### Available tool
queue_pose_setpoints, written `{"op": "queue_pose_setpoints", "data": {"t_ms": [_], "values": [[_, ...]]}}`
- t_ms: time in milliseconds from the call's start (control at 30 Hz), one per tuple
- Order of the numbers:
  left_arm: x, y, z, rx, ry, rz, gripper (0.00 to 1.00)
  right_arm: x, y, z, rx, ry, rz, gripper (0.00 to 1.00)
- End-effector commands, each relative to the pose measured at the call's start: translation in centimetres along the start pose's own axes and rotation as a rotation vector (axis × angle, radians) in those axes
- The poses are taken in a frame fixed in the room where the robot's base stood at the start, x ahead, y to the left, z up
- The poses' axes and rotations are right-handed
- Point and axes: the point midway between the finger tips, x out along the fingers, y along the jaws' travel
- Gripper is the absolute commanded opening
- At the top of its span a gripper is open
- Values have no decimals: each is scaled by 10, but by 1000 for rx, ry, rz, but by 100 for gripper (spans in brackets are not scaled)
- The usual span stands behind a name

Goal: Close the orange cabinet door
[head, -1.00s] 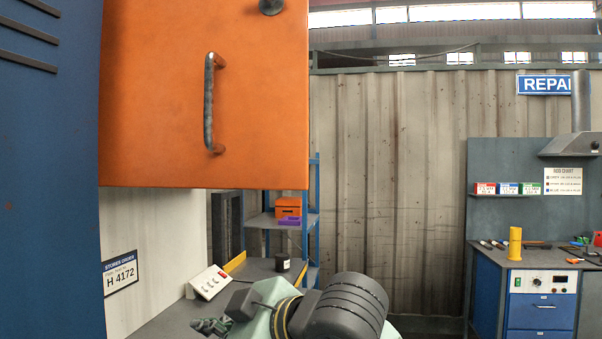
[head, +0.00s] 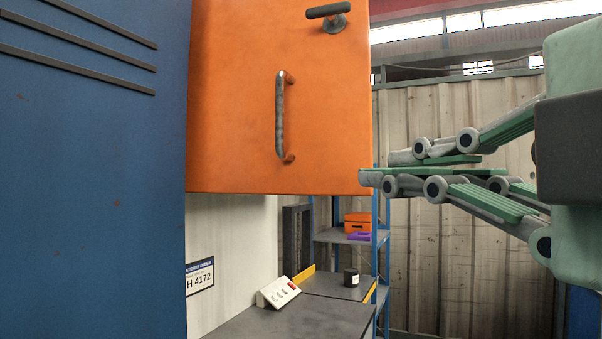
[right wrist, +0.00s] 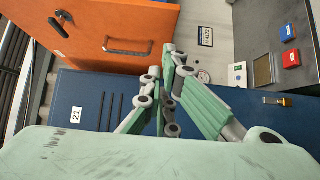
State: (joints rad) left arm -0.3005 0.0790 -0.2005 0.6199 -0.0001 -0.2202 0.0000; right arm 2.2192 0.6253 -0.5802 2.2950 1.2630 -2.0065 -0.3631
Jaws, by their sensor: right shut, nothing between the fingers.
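The orange cabinet door (head: 235,110) stands open in the head view, sticking out from the right of the blue cabinet (head: 90,200). It has a worn metal bar handle (head: 280,115) and a dark T-shaped latch (head: 330,15) above it. My right gripper (head: 370,178) comes in from the right, its fingers shut and empty, with the tips by the door's lower right corner; I cannot tell whether they touch. In the right wrist view the orange door (right wrist: 90,25) is at the upper left, beyond the shut fingers (right wrist: 168,50). My left gripper is not in view.
Below the door is a grey worktop (head: 290,322) with a white control box (head: 278,292) and a black cup (head: 351,277). A blue shelf rack (head: 345,238) behind holds an orange box (head: 357,222) and a purple bin (head: 360,237). Corrugated wall (head: 420,270) lies behind.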

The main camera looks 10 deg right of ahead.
Motion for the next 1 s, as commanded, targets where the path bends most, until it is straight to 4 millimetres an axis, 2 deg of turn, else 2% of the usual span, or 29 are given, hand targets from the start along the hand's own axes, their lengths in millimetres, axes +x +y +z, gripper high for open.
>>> {"op": "queue_pose_setpoints", "data": {"t_ms": [167, 633, 800, 1000], "values": [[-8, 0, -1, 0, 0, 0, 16, 20, 1, -1, 0, 3, -6, 0], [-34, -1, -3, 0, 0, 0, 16, 101, 1, -1, 4, 3, -8, 0], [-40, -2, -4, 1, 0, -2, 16, 117, 1, 19, 5, 0, -3, 0], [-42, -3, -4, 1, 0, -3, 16, 126, 0, 27, 3, 1, -1, 0]]}}
